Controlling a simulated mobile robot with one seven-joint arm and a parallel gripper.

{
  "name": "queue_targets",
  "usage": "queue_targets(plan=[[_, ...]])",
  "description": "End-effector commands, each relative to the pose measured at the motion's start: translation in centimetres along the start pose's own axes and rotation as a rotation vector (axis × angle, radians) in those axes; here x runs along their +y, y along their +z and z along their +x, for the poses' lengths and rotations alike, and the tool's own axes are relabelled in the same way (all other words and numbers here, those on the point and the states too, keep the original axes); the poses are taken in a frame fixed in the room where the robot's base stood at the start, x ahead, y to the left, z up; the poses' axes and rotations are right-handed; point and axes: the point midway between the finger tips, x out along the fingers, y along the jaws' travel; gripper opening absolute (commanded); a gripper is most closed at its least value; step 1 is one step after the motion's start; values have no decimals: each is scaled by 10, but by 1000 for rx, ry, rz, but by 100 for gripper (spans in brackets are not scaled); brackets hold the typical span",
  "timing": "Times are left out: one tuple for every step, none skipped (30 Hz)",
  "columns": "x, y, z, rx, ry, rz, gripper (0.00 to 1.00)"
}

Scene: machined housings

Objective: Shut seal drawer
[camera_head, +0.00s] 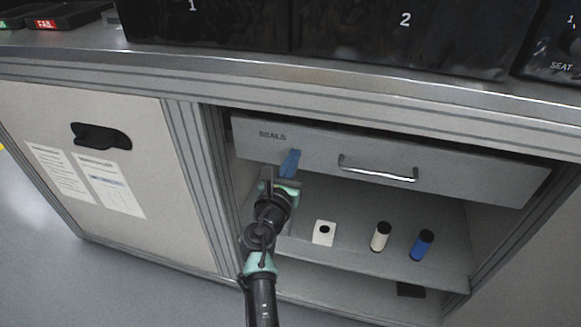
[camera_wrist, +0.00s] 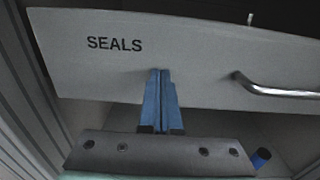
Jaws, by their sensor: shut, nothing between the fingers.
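The seal drawer (camera_head: 330,155) has a grey front marked SEALS and a metal bar handle (camera_head: 378,170). It sits under the bench top, with a dark gap showing along its top edge; how far out it stands is hard to tell. My gripper (camera_head: 291,158) is shut and empty, its blue fingers at the left part of the drawer front, below the label and left of the handle. In the wrist view the fingertips (camera_wrist: 159,72) are at the drawer front (camera_wrist: 200,60), close to or touching it. The handle (camera_wrist: 275,90) is to their right.
Below the drawer, a shelf (camera_head: 375,272) holds a white block (camera_head: 324,232) with a dark spot, a white cylinder (camera_head: 380,237) and a blue cylinder (camera_head: 422,245). A cabinet panel (camera_head: 120,210) stands left. Dark numbered bins (camera_head: 400,35) stand on the bench top (camera_head: 260,63).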

Motion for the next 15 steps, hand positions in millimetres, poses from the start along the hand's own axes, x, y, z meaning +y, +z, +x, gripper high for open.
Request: queue_targets(plan=[[0, 0, 3, -1, 0, 1, 0], [0, -1, 4, -1, 0, 0, 0], [0, -1, 6, 0, 0, 0, 0], [0, -1, 7, 0, 0, 0, 0], [0, 0, 8, 0, 0, 1, 0], [0, 0, 9, -1, 0, 1, 0], [0, 0, 9, -1, 0, 1, 0], [0, 0, 10, -1, 0, 1, 0], [0, 1, 11, -1, 0, 1, 0], [0, 1, 11, -1, 0, 1, 0], [0, 1, 12, -2, 1, 1, 0], [0, 2, 12, -2, 1, 1, 0], [0, 2, 12, -3, 1, 1, 0], [0, 3, 12, -4, 1, 1, 0], [0, 3, 13, -4, 1, 1, 0]])
